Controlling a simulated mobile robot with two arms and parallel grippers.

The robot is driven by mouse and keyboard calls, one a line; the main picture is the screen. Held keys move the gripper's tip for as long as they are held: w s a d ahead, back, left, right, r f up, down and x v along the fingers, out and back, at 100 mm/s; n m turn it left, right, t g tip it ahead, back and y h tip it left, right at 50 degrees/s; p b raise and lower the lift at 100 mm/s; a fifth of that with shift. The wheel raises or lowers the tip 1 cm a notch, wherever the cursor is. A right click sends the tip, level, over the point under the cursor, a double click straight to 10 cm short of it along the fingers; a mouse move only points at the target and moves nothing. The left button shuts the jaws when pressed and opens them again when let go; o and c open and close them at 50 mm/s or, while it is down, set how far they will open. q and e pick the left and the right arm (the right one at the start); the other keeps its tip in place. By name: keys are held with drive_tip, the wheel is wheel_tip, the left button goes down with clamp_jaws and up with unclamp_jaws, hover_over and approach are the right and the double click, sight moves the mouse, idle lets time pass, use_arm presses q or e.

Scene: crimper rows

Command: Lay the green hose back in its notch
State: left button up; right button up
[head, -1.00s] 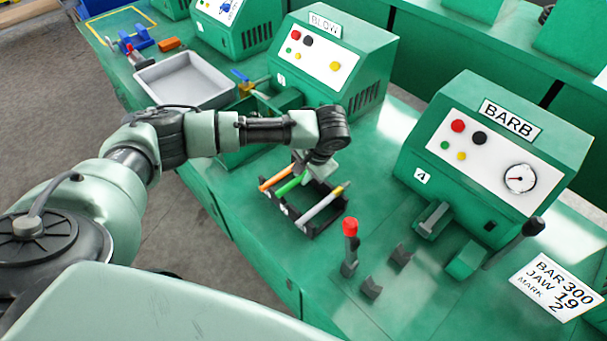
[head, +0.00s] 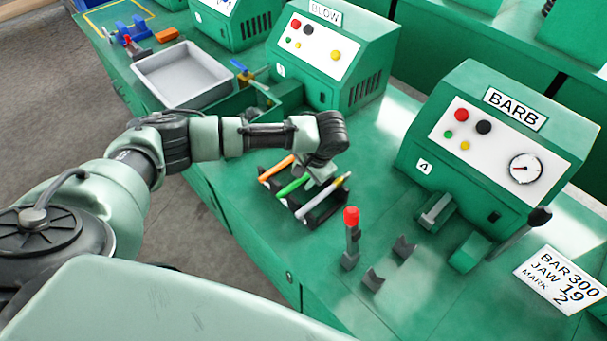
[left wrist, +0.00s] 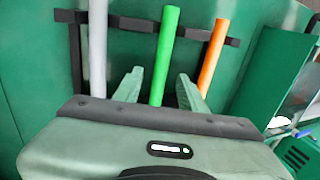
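The green hose (head: 292,187) lies across the black rack (head: 318,220), between an orange hose (head: 277,168) and a grey-white hose (head: 322,198). My left gripper (head: 316,178) is low over the rack, at the green hose. In the left wrist view, its two fingers (left wrist: 160,82) stand apart, one on each side of the green hose (left wrist: 166,45), with a gap on both sides. The hose crosses the rack's far bar (left wrist: 193,33); the notch under it is hidden. My right gripper is not in view.
The BARB machine (head: 500,150) stands right of the rack, the BLOW machine (head: 330,50) behind it. A red-topped lever (head: 351,235) and small dark cradles (head: 388,263) are in front. A grey tray (head: 183,75) sits at the back left.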

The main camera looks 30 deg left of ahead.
use_arm(q)
drive_tip(key=b+v, duration=0.1)
drive_tip(key=v, duration=0.6)
drive_tip(key=shift+d+r, duration=0.15)
drive_tip(key=shift+r, duration=0.2)
idle(0.4)
